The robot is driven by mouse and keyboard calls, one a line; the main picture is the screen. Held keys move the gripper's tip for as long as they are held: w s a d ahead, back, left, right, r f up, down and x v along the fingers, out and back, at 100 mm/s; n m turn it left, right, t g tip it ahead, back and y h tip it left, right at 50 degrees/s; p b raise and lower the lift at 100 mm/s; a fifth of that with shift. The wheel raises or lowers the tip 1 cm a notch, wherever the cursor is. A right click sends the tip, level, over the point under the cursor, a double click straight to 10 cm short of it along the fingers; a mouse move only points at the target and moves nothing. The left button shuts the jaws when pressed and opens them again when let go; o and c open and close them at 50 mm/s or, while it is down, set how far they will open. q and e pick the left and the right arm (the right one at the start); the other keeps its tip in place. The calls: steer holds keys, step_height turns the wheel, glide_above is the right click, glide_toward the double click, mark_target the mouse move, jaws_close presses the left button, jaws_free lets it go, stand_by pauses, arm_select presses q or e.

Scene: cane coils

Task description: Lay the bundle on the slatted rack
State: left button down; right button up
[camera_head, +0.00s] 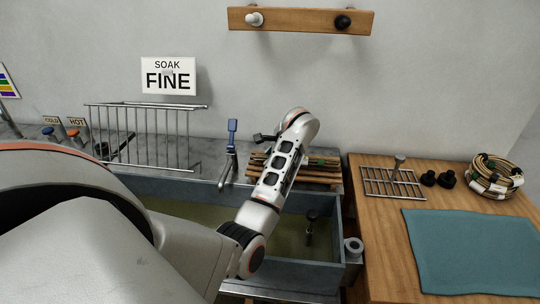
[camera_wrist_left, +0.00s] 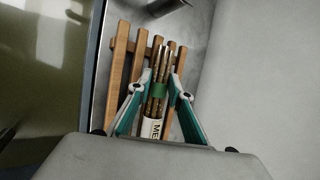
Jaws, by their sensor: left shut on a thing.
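The bundle (camera_wrist_left: 160,88), thin brown canes with a green band and a white lettered label, is between the two teal-edged fingers of my left gripper (camera_wrist_left: 158,87) in the left wrist view. The gripper is shut on it. The wooden slatted rack (camera_wrist_left: 118,68) lies directly behind the bundle in that view, and the canes run roughly along the slats. In the head view the rack (camera_head: 322,181) stands behind the trough, and my left arm covers part of it and the gripper. Whether the bundle touches the slats cannot be told. My right gripper is not in view.
A blue-grey trough (camera_head: 343,228) of greenish liquid lies in front of the rack. A blue-handled tap (camera_head: 231,150) and a wire rack (camera_head: 150,135) stand left. On the right-hand wooden table are a metal grid (camera_head: 390,182), a teal mat (camera_head: 470,252) and a cane coil (camera_head: 497,178).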

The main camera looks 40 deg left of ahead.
arm_select(q)
steer(key=shift+f, duration=0.1)
steer(key=c, duration=1.8)
jaws_free()
steer(key=shift+f, duration=0.1)
steer(key=shift+o, duration=0.2)
step_height(320, 180, up, 10)
steer(key=shift+s, duration=0.1)
